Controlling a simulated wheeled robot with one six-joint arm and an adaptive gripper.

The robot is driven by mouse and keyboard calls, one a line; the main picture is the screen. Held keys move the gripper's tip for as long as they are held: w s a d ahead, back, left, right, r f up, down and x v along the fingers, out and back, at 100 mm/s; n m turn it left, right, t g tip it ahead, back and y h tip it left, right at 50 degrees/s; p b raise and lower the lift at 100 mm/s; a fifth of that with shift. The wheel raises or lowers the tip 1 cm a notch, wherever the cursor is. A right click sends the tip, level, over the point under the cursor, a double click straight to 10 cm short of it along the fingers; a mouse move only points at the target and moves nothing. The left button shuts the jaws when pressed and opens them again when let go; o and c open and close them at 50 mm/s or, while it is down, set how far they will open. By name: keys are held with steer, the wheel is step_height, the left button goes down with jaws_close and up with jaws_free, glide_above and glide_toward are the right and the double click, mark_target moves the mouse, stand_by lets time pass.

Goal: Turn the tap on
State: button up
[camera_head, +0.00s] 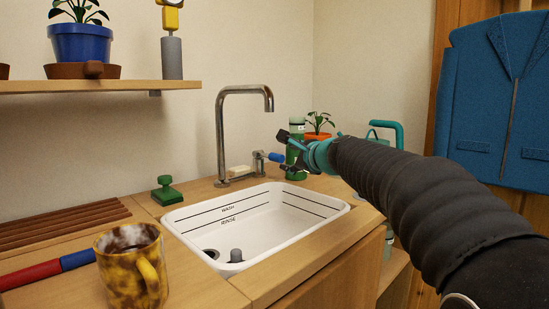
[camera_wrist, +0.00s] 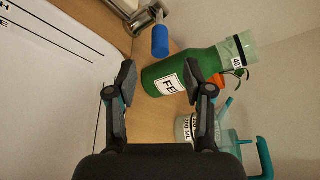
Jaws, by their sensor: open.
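The silver tap (camera_head: 221,135) stands behind the sink, its spout bent over the basin. Its lever, with a blue handle (camera_head: 275,157), juts from a small valve post to the right of the spout. In the wrist view the blue handle (camera_wrist: 160,40) is at the top centre, beyond my fingertips. My gripper (camera_head: 284,150) is open and empty, close to the handle from the right in the head view. In the wrist view my gripper (camera_wrist: 158,80) has a finger on each side, with the handle apart from both. No water shows at the spout.
A green labelled bottle (camera_wrist: 180,74) stands close behind my fingers. A clear jug with a teal handle (camera_wrist: 264,158) is at the right. The white sink (camera_head: 250,227) lies below. A mug (camera_head: 125,278) and green stamp-like object (camera_head: 166,192) are left.

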mark_target(279, 157)
steer(key=p+x, duration=0.1)
steer(key=x, duration=0.9)
steer(key=shift+w, duration=0.15)
jaws_close()
